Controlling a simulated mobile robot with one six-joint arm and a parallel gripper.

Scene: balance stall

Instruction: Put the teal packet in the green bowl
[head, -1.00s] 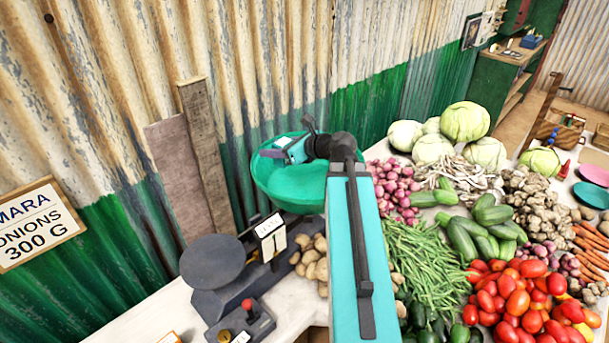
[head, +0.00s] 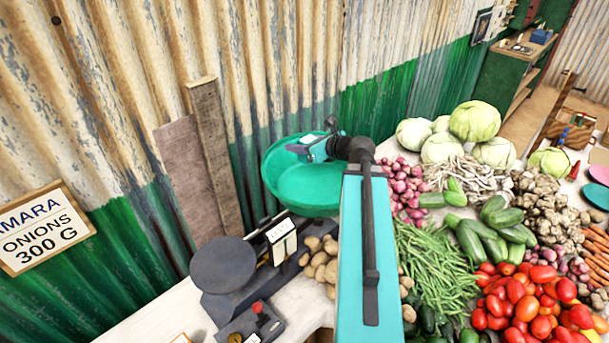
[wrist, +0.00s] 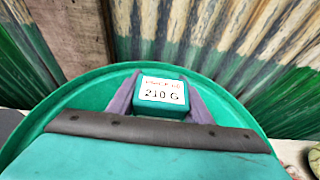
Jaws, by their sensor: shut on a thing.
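The green bowl (head: 300,188) stands against the corrugated wall, behind the scale. My gripper (head: 308,144) is over the bowl's far part, reached from the right by my teal arm. In the wrist view my gripper (wrist: 163,98) is shut on the teal packet (wrist: 163,112), with one dark finger on each side. The packet has a white label reading 210 G. The green bowl (wrist: 68,102) spreads out below and around it in that view. Whether the packet touches the bowl, I cannot tell. In the head view the packet is small and partly hidden by the fingers.
A dark balance scale (head: 222,265) with a round plate stands in front of the bowl. Potatoes (head: 322,262) lie beside it. Green beans (head: 435,265), tomatoes (head: 520,300) and cabbages (head: 473,121) fill the right. Wooden planks (head: 212,150) lean on the wall.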

